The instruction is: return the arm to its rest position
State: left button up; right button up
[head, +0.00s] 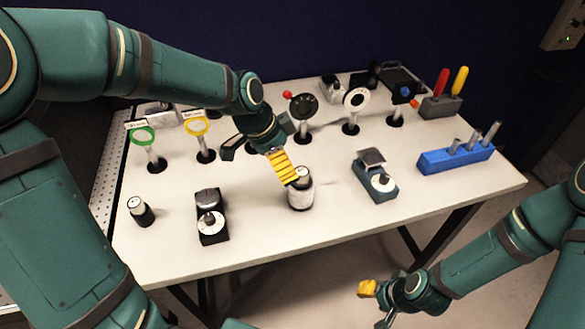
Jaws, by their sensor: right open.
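My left arm reaches in from the upper left across the white table (260,235). My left gripper (283,168) points down with its yellow ridged pads at the cap of a white and dark jar (300,195). I cannot tell whether the pads touch the cap or whether the jaws are apart. My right arm comes in from the right. My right gripper (376,303) is open and empty, in front of and lower than the table's front edge. One yellow fingertip and a dark finger show apart there.
Upright posts with round heads, including a green ring (144,135) and yellow ring (197,126), stand along the back. A black dial box (211,217), grey-blue device (377,178), small jar (140,210) and blue block (455,158) are on the table. Its front strip is clear.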

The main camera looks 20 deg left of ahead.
pick_arm(q)
jog(key=shift+v, duration=0.75)
